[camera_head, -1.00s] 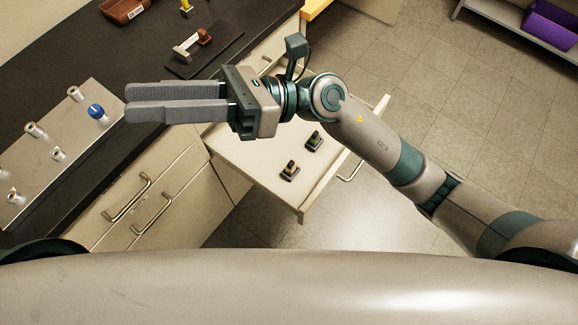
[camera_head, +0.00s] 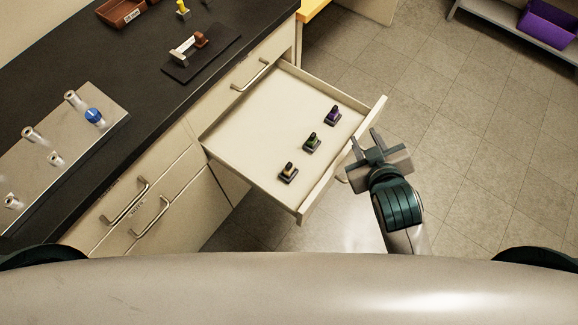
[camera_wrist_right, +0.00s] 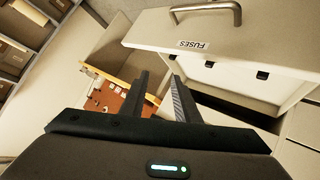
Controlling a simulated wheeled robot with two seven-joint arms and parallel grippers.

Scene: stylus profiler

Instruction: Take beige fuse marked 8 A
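The beige fuse (camera_head: 288,172) stands upright in the open drawer (camera_head: 248,142), the nearest of three fuses in a row. Any rating on it is too small to read. A green fuse (camera_head: 312,142) and a purple fuse (camera_head: 332,115) stand behind it. My right gripper (camera_head: 366,148) is outside the drawer, beside its front panel and apart from the fuses. In the right wrist view its fingers (camera_wrist_right: 158,80) are apart with nothing between them. My left gripper is not in view.
The drawer front bears a FUSES label (camera_wrist_right: 192,44) and a bar handle (camera_wrist_right: 207,8). The dark counter (camera_head: 150,85) holds a metal plate (camera_head: 60,150) with posts and a blue knob. Other drawers are shut.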

